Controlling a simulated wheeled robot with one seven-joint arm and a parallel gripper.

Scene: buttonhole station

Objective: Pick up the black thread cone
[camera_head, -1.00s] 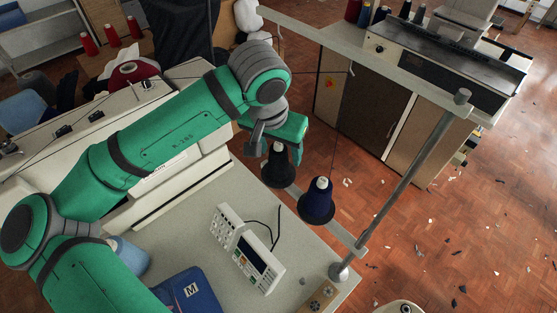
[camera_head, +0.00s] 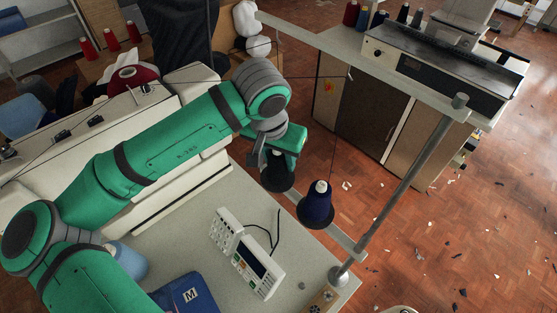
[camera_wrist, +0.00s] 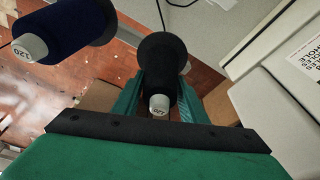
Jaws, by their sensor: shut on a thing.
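The black thread cone (camera_head: 277,181) stands upright on the thread stand beside the table's far corner. In the wrist view the black cone (camera_wrist: 162,62) is between my green fingers, and its white top marked 120 faces the camera. My gripper (camera_head: 277,164) is shut on the cone from above and hides its upper part in the head view. The wrist view also shows my gripper (camera_wrist: 160,92) with a finger on each side of the cone.
A navy thread cone (camera_head: 317,204) stands close to the right on the same stand; it also shows in the wrist view (camera_wrist: 68,28). A metal pole (camera_head: 405,185) rises at the right.

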